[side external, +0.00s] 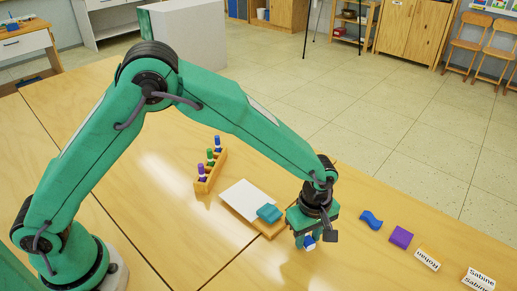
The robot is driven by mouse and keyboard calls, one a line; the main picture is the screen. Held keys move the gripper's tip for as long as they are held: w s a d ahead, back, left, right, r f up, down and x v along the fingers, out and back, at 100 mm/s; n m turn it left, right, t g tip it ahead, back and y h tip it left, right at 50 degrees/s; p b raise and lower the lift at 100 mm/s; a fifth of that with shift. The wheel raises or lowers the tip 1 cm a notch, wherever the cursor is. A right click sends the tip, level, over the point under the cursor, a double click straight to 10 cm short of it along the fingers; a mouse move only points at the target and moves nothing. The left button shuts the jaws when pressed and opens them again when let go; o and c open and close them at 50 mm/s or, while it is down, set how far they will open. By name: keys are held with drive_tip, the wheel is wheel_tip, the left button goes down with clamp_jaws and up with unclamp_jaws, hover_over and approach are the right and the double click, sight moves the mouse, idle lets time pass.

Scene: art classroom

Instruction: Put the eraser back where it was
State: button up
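My gripper (309,238) points down over the table, just right of a wooden board with white paper. A small blue-and-white block (310,243), which looks like an eraser, shows at the fingertips. The gripper hides much of it, and I cannot tell whether the fingers are closed on it or whether it touches the table. A teal block (269,213) lies on the right corner of the board (243,199), left of my gripper. A blue wavy piece (371,219) and a purple block (401,237) lie to the right.
A wooden rack (210,173) with purple, green and blue capped bottles or markers stands behind the board. Name cards reading Rohan (427,259) and Sabine (479,280) are at the front right. The table (150,200) is bare on the left; its far edge drops to a tiled floor.

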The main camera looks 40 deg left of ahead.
sight(307, 239)
drive_tip(key=shift+o, duration=0.6)
drive_tip(key=shift+r, duration=0.1)
wheel_tip(307, 239, up, 12)
idle(0.4)
drive_tip(key=shift+r, duration=0.1)
idle(0.4)
